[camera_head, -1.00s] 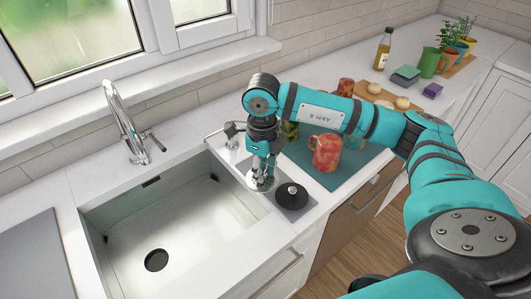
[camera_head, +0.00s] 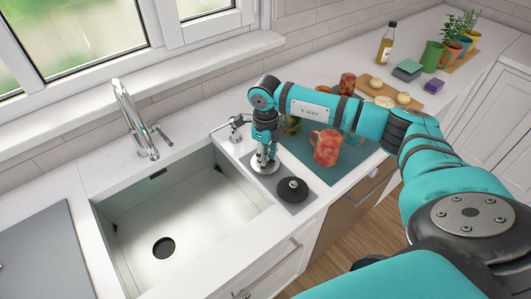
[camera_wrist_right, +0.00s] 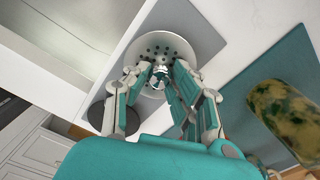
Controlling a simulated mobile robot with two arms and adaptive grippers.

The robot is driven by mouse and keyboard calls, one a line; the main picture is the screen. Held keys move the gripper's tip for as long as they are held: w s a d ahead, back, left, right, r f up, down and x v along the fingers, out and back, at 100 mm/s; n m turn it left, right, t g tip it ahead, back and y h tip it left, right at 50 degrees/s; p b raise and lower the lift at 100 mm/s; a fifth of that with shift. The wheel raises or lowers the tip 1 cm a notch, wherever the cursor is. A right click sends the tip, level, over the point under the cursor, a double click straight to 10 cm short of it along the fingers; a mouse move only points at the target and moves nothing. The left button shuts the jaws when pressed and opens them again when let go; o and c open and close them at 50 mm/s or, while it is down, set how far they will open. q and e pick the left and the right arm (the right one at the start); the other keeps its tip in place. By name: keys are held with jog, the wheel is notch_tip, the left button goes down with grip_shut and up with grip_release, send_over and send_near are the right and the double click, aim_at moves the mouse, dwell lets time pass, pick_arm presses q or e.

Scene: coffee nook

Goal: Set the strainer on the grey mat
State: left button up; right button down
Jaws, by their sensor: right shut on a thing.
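The strainer (camera_wrist_right: 160,50) is a pale round disc with small holes and a central knob. My right gripper (camera_wrist_right: 160,78) is shut on its knob from above. In the head view the strainer (camera_head: 264,166) shows below the right gripper (camera_head: 264,158), over the back part of the grey mat (camera_head: 300,205). The mat (camera_wrist_right: 205,30) also shows beside the disc in the wrist view. I cannot tell whether the disc touches the mat or is slightly above it. My left gripper is not in view.
A black round stopper with a knob (camera_head: 292,189) sits on the mat's front part, close to the strainer. The sink (camera_head: 180,215) lies left of the mat. A teal mat (camera_head: 315,168) with a red patterned mug (camera_head: 326,148) lies to the right.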

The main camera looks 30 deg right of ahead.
jog(key=shift+f, duration=0.15)
jog(key=c, duration=1.1)
grip_release()
jog(key=shift+r, duration=0.6)
jog(key=shift+r+b, duration=1.45)
jog(key=shift+r, duration=4.15)
